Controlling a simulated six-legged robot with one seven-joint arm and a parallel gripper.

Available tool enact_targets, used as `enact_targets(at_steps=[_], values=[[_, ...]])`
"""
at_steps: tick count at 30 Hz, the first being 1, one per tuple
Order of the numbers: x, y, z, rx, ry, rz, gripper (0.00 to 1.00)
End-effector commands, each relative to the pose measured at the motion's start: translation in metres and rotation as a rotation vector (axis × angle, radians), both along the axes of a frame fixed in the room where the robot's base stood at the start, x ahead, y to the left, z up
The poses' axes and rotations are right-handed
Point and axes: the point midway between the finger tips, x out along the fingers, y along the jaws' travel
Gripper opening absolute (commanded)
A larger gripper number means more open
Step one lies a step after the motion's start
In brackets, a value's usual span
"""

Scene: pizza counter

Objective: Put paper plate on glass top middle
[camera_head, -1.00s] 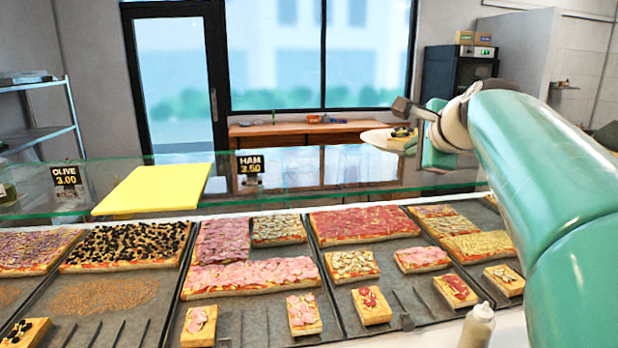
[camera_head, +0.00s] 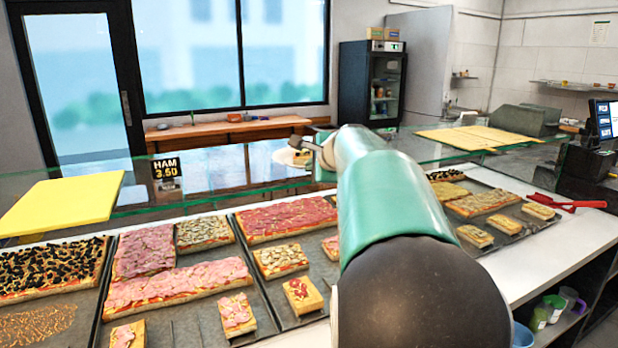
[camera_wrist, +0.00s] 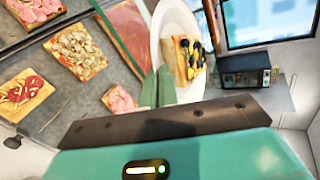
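The white paper plate (camera_wrist: 168,22) carries a square pizza slice with black olives (camera_wrist: 187,60) in the wrist view. My gripper (camera_wrist: 158,84) has its green fingers together at the plate's rim and holds it. In the head view the plate (camera_head: 288,157) shows just left of my arm, above the glass top (camera_head: 225,168). My arm hides part of the plate and most of the gripper there. The plate appears roughly level. I cannot tell how far it is above the glass.
A yellow board (camera_head: 62,203) lies on the glass at the left, beside a HAM sign (camera_head: 166,168). Tan boards (camera_head: 478,137) lie on the glass at the right. Pizza trays sit below the glass. Red tongs (camera_head: 566,203) lie on the white counter. The glass between the boards looks largely clear.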

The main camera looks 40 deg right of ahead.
Motion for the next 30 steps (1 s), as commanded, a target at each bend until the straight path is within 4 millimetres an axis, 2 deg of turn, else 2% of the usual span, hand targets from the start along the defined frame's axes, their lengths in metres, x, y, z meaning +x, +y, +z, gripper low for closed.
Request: enact_targets(at_steps=[3, 6, 17, 21, 30], values=[[-0.001, 0.000, -0.021, 0.004, 0.002, 0.000, 0.00], [-0.001, 0.001, -0.028, 0.003, 0.001, 0.000, 0.00], [-0.001, 0.001, -0.032, 0.001, 0.001, 0.001, 0.00], [-0.001, 0.001, -0.032, 0.001, 0.001, 0.001, 0.23], [-0.001, 0.001, -0.030, 0.001, 0.001, 0.001, 0.23]])
